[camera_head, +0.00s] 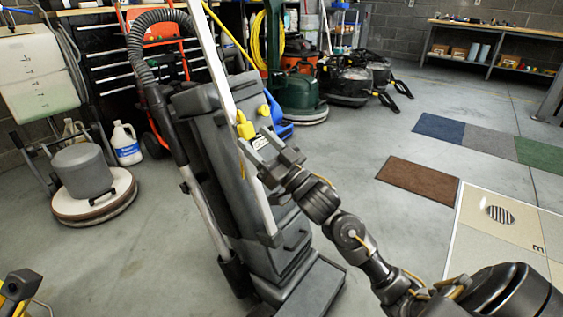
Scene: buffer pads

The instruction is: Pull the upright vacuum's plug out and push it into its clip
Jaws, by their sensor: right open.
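The upright vacuum (215,140) stands in the middle of the view, dark grey with a long pale handle tube and a ribbed hose on its left. A yellow piece (244,128), which looks like the plug, sits on the vacuum's upper front beside the tube. A smaller yellow piece (264,110) shows to its right; I cannot tell which part is the clip. My right gripper (256,154) is open, just below the larger yellow piece, with its fingers close to the vacuum. I cannot tell whether they touch it.
A round floor machine (95,200) and a white jug (126,145) stand at the left. A green machine (296,95) and black machines (350,80) stand behind. Floor mats (418,180) lie at the right.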

